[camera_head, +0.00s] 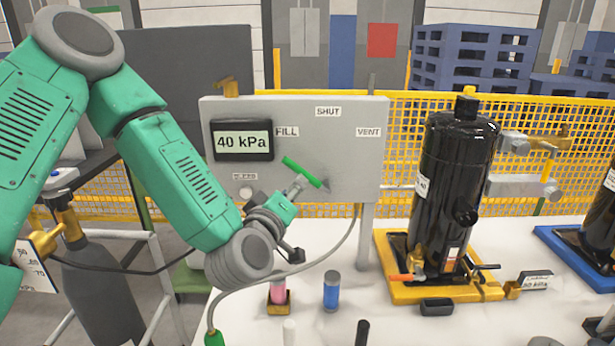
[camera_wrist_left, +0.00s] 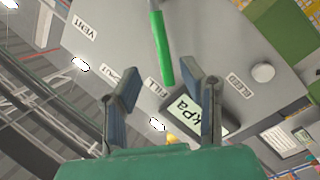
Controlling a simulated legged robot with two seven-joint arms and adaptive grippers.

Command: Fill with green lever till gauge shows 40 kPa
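The grey panel (camera_head: 345,122) carries a gauge (camera_head: 242,141) reading 40 kPa and the labels FILL, SHUT and VENT. The green lever (camera_head: 302,172) is tilted, with its upper-left end towards FILL. In the left wrist view the lever (camera_wrist_left: 160,48) reaches down towards the FILL label, its end near the gap between my fingers. My left gripper (camera_wrist_left: 168,88) is open, with nothing clamped between its fingers. In the head view, my left gripper (camera_head: 297,187) is at the lever, partly hidden by my wrist; contact cannot be told. My right gripper is not seen.
A black tank (camera_head: 455,170) stands on a yellow tray (camera_head: 440,292) right of the panel. A grey hose (camera_head: 310,262) crosses below the panel. Yellow mesh fencing (camera_head: 400,135) runs behind.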

